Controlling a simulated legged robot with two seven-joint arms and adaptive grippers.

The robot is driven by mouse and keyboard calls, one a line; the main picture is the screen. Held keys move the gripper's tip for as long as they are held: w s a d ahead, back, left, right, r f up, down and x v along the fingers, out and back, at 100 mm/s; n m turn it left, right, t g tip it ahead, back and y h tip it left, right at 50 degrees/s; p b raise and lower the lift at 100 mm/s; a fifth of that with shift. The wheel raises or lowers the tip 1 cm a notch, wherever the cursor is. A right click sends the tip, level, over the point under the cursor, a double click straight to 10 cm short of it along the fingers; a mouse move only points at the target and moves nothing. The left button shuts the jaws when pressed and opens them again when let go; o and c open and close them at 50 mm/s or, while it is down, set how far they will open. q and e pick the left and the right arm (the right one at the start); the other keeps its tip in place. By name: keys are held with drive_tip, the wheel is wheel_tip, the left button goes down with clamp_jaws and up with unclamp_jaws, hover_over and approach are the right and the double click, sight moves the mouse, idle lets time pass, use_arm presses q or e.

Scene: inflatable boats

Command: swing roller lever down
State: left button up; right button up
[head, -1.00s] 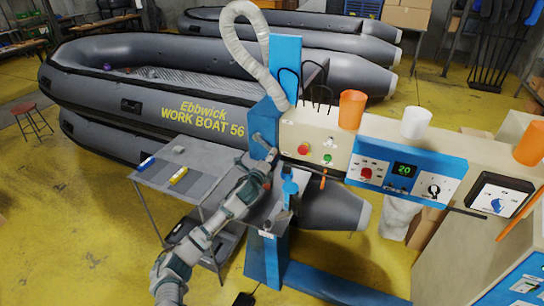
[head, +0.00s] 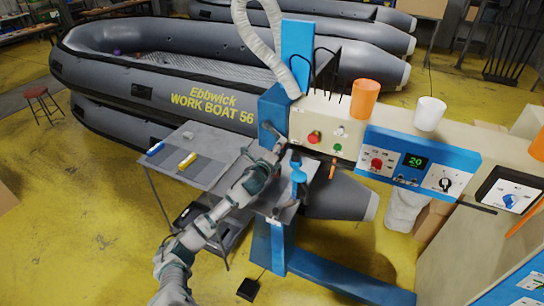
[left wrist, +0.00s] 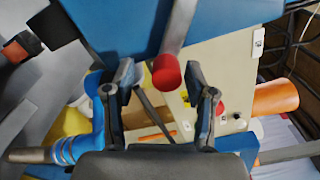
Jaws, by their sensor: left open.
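The roller lever shows in the left wrist view as a grey metal bar ending in a red knob (left wrist: 167,72). The knob appears between the two fingers of my left gripper (left wrist: 161,75), which are spread apart and not closed on it. How far the knob is from the fingertips is hard to tell. In the head view my left gripper (head: 277,148) is at the blue machine column (head: 273,112), beside the cream control box. The lever cannot be made out clearly there, behind the gripper. My right gripper is in neither current view.
The cream box (head: 326,107) carries red and green buttons. A blue panel (head: 412,172) reads 20, with orange and white cups above it. A grey side table (head: 200,140) holds a blue and a yellow item. Grey inflatable boats (head: 160,85) lie behind.

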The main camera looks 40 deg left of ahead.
use_arm(q)
drive_tip(key=v, duration=1)
drive_tip(key=shift+s+f, duration=0.15)
drive_tip(key=shift+s, duration=0.1)
